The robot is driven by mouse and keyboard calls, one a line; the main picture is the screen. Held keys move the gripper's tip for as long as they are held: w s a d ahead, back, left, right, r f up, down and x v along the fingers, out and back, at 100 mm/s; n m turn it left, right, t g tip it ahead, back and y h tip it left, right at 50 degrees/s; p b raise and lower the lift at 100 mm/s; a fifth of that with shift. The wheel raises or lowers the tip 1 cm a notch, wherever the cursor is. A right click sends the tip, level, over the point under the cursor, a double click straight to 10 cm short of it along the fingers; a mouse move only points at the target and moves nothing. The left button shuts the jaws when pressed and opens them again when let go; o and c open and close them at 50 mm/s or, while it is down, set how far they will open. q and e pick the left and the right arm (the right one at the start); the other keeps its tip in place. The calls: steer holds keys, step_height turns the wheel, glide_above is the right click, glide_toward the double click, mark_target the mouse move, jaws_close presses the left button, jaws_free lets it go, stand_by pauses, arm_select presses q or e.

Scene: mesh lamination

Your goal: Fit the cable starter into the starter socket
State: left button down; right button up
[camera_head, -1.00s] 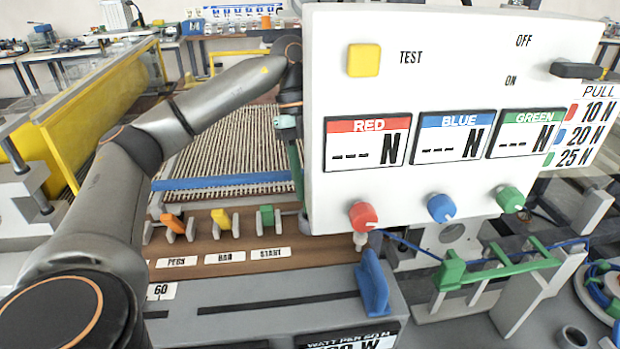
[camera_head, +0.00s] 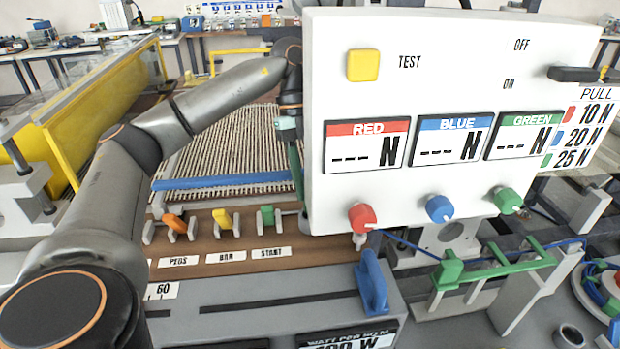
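I cannot pick out the cable starter or the starter socket with certainty. A thin blue cable (camera_head: 405,250) runs from below the red knob (camera_head: 362,218) to the right, past a green bracket (camera_head: 495,265). A small pale fitting (camera_head: 360,241) shows under the white box's lower edge near the cable's left end. A green tab (camera_head: 267,216) stands above the START label (camera_head: 271,252) on the brown strip. My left arm reaches in from the left to the white box's left edge. The wrist end shows there, but its fingertips are hidden. My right gripper cannot be made out.
The white control box (camera_head: 440,45) fills the upper right and blocks the view behind it. A blue upright handle (camera_head: 372,283) stands on the grey unit in front. A yellow guard (camera_head: 90,125) is at the left. A cable reel (camera_head: 603,290) lies at the right edge.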

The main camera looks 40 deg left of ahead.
arm_select(q)
steer(key=shift+f+b, duration=0.75)
steer(key=shift+f, duration=1.15)
steer(key=shift+c, duration=2.3)
jaws_free()
steer(key=p+v, duration=0.2)
steer(key=v, duration=1)
steer(key=shift+r, duration=0.25)
steer(key=shift+a, duration=0.1)
